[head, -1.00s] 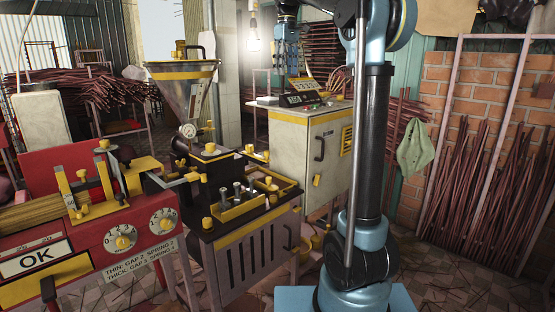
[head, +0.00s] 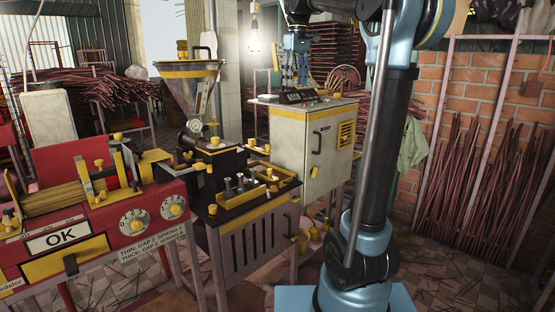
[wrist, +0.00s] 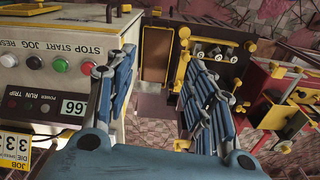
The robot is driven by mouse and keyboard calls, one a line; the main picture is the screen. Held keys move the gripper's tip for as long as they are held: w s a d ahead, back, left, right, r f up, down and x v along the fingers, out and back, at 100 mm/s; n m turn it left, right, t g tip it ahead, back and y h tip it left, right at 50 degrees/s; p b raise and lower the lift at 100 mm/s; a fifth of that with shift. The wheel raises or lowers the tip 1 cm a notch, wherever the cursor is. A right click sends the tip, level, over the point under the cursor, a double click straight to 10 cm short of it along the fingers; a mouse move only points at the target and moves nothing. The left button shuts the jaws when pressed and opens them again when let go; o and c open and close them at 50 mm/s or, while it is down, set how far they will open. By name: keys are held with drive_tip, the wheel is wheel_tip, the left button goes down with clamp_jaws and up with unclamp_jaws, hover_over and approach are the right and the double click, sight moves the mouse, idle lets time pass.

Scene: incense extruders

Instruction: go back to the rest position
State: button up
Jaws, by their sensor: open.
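My gripper (head: 296,80) hangs at the back centre in the head view, fingers down, above or in front of the control box (head: 306,97) on the cream cabinet; depth is hard to judge. In the wrist view my gripper (wrist: 158,58) shows its two blue fingers spread apart with nothing between them. The cabinet's panel (wrist: 60,75), with coloured buttons and displays, lies beside the left finger. The black extruder bench (wrist: 215,38) with yellow trim shows beyond the right finger.
A red machine (head: 95,225) with an OK plate stands at the left. A steel hopper (head: 187,85) rises behind the extruder bench. A bulb (head: 255,45) hangs close left of my gripper. Incense bundles lean on the brick wall (head: 490,90) at right. Tiled floor shows between.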

drive_tip(key=s+d+f+m, duration=0.2)
drive_tip(key=s+d+f, duration=0.2)
drive_tip(key=s+f, duration=0.6)
drive_tip(key=s+d+f+m+t, duration=0.1)
drive_tip(key=s+d+f+m, duration=0.2)
drive_tip(key=s+f, duration=0.8)
drive_tip(key=s+d+f+m, duration=0.2)
drive_tip(key=s+d+f, duration=0.3)
drive_tip(key=f, duration=1.5)
drive_tip(key=s, duration=0.5)
drive_tip(key=shift+s+d+f+t, duration=0.2)
drive_tip(key=shift+s+d+t, duration=0.05)
drive_tip(key=shift+s+t, duration=0.15)
